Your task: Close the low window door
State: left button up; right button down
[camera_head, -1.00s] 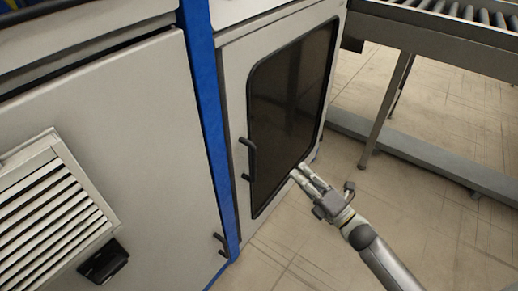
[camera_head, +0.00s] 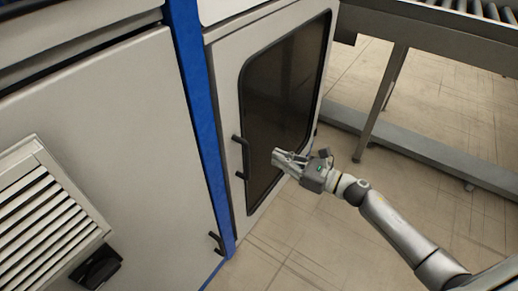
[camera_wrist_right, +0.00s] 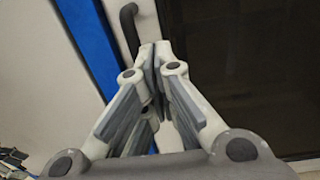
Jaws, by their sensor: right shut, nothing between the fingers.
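The low window door (camera_head: 228,75) is a light grey panel with a dark window (camera_head: 285,95) and a black handle (camera_head: 240,158) on its left side. It stands nearly flush with the cabinet frame; I cannot tell whether a gap is left. My right gripper (camera_head: 277,158) is shut and empty, in front of the window's lower part, to the right of the handle. In the right wrist view its fingertips (camera_wrist_right: 158,52) are together, near the black handle (camera_wrist_right: 130,28). I cannot tell whether they touch the door. My left gripper is not in view.
A blue post (camera_head: 197,110) stands left of the door. Further left is a grey cabinet panel (camera_head: 120,110) with a louvred vent (camera_head: 45,215) and a small handle (camera_head: 217,243). A roller conveyor (camera_head: 440,45) on legs stands at the right. The tiled floor between is open.

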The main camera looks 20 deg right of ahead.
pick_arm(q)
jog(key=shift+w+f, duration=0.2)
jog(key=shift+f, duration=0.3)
pick_arm(e)
jog(key=x, duration=0.7)
jog(key=shift+w+a, duration=0.1)
